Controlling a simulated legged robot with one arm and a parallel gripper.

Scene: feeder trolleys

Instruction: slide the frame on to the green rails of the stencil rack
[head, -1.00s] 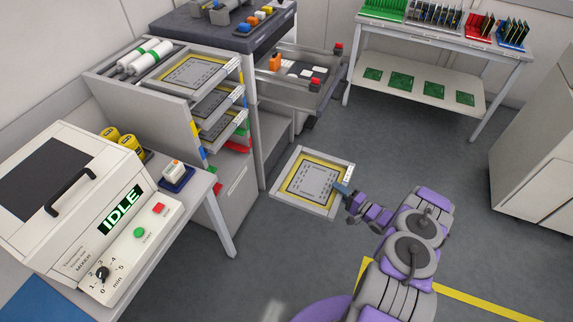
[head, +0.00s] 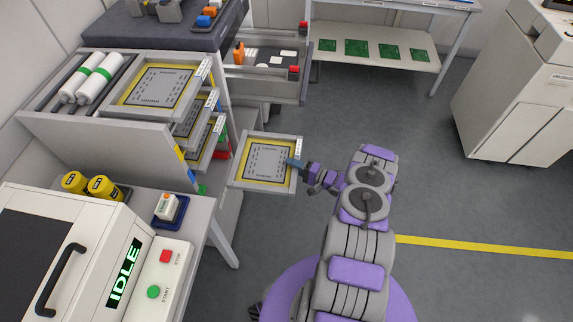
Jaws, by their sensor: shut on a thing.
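The frame (head: 264,160), a pale square rim with a yellow border and a grey stencil sheet, is held roughly level in front of the stencil rack. My gripper (head: 295,163) is shut on its right edge. The stencil rack (head: 95,130) stands at left with several frames in it, the top one (head: 157,86) lying at the top level. A green rail end (head: 202,189) shows low on the rack's near side, below a yellow one. The held frame's left edge is close to the rack opening and appears apart from the rails. The far green rail is mostly hidden.
A mixer reading IDLE (head: 70,260) and a bench (head: 205,215) with yellow jars (head: 88,185) stand at near left. An open drawer (head: 270,75) juts out behind the held frame. Floor to the right is clear up to a grey cabinet (head: 520,95).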

